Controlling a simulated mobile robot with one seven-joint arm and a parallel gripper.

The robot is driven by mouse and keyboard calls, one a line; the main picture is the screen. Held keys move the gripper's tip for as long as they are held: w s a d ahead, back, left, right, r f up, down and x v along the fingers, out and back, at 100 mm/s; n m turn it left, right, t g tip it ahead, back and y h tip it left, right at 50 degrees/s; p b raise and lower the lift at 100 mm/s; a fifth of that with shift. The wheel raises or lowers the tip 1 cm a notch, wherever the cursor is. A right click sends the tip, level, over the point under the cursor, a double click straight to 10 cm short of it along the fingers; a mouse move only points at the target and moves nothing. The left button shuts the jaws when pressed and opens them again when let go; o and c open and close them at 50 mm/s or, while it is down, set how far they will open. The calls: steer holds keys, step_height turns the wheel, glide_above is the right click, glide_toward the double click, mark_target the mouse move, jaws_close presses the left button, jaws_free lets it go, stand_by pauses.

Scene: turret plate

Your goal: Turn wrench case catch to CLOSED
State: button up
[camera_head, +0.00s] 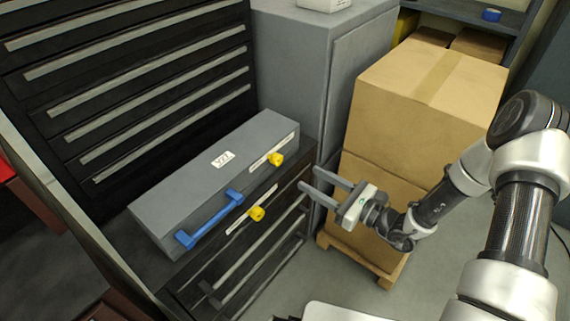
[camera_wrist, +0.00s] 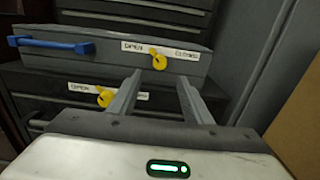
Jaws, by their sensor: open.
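The wrench case, a long grey box (camera_head: 185,190) with a blue handle (camera_head: 210,220), lies on the dark drawer cabinet. Its yellow catch (camera_head: 276,159) is on the front face toward the right end. In the wrist view, this catch (camera_wrist: 158,60) sits between OPEN at left and CLOSED at right on a white label (camera_wrist: 133,46).
A second yellow catch (camera_head: 256,213) with its own label is on the cabinet front (camera_head: 235,265), below the case. A grey cabinet (camera_head: 300,70) stands behind. Stacked cardboard boxes (camera_head: 425,90) on a pallet are at right. Open floor lies in front.

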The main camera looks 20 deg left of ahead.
mark_target(280, 161)
steer(key=x, duration=1)
steer(key=shift+a, duration=0.35)
steer(key=c, duration=1.1)
